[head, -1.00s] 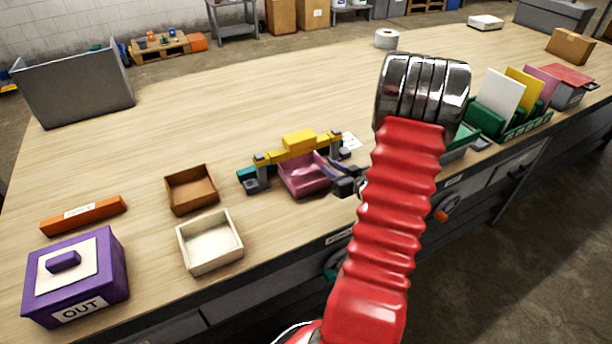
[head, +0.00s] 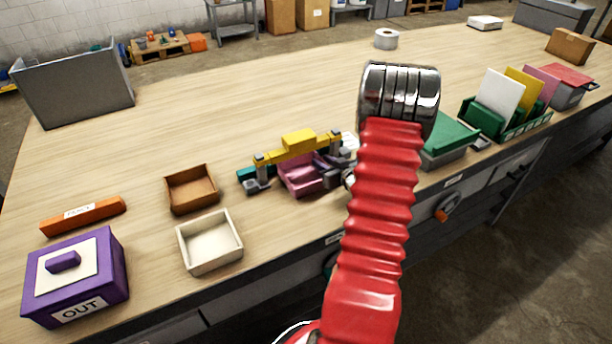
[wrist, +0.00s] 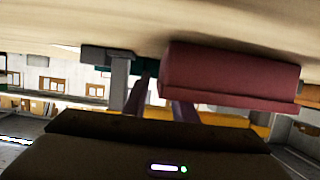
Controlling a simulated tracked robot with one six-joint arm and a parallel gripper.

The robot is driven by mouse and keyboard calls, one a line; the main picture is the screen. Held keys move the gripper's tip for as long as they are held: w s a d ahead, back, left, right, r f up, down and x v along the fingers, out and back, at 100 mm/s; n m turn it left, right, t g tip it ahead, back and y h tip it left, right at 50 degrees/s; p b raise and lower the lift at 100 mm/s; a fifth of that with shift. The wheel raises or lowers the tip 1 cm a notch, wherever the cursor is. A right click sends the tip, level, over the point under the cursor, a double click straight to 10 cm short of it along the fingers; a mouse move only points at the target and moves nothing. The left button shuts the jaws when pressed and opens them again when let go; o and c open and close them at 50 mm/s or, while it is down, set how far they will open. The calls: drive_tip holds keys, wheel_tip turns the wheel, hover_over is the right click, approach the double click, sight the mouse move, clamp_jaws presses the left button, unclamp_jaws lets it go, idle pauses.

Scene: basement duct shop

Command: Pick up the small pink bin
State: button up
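The small pink bin (head: 297,180) stands on the bench near its front edge, under a yellow bar on grey posts (head: 298,145). My gripper (head: 330,172) is low at the bin's right side, its dark fingers overlapping that side in the head view. In the wrist view the bin (wrist: 230,75) fills the upper right, with the bench top above it. The two fingers (wrist: 160,100) show apart, one left of the bin and one partly hidden behind it. They look open; I cannot tell whether they touch the bin.
A brown tray (head: 192,190) and a cream tray (head: 210,243) stand to the left. A purple OUT box (head: 77,277) and an orange bar (head: 83,215) lie further left. A green-lidded box (head: 450,140) and a green file rack (head: 510,122) stand right.

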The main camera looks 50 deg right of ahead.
drive_tip(key=shift+c, duration=0.5)
clamp_jaws()
idle(0.4)
